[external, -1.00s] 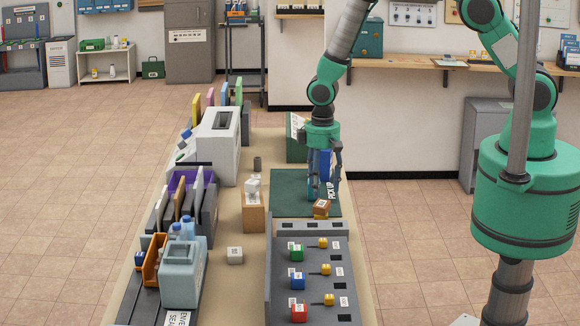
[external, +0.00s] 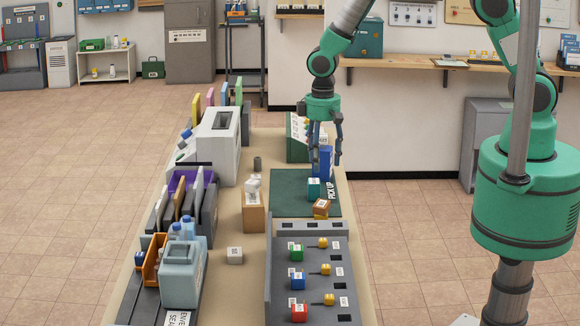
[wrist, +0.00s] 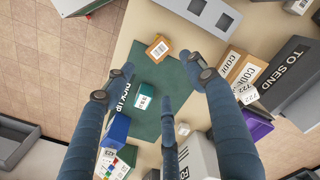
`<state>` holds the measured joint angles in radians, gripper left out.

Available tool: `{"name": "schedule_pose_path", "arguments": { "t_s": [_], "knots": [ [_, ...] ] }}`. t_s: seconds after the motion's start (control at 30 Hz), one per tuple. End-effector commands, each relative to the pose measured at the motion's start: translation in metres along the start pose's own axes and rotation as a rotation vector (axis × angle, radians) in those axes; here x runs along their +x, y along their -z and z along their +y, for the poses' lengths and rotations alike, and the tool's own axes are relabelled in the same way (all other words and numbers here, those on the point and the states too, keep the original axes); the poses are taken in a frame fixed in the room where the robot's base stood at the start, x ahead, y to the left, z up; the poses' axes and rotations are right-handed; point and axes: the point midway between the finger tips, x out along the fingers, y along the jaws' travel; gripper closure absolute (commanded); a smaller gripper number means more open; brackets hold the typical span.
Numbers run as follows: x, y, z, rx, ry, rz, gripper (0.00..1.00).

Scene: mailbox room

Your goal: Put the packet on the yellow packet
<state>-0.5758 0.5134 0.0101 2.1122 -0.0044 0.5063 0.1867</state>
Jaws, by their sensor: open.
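A small teal packet (external: 314,191) with a white label sits on the dark green pick-up mat (external: 287,201). It also shows in the wrist view (wrist: 144,96). An orange-yellow packet (external: 321,208) lies at the mat's near edge, a little apart from the teal one; the wrist view shows it with a white label (wrist: 158,47). My gripper (external: 325,162) hangs above the mat, fingers pointing down. In the wrist view its three fingers (wrist: 164,80) are spread, with nothing between them. The teal packet lies below, apart from the fingers.
A blue box (external: 325,164) stands at the mat's far side, behind the fingers. A tan block (external: 253,216) with a white object on top is left of the mat. A grey panel (external: 310,262) with coloured blocks lies nearer. Grey machines and bins line the left side.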

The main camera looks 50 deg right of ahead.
Motion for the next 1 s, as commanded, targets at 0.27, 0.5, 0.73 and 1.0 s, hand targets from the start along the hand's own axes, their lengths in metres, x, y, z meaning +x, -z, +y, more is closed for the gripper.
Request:
{"name": "schedule_pose_path", "arguments": {
  "t_s": [0.27,0.5,0.73,1.0],
  "knots": [
    [0.000,0.000,0.000,0.000,0.000,0.000,0.44],
    [0.000,0.000,0.000,0.000,0.000,0.000,0.44],
    [-0.001,0.000,0.001,0.001,0.000,0.001,0.44],
    [-0.029,-0.001,0.016,0.019,0.004,0.024,0.44]
  ]
}}
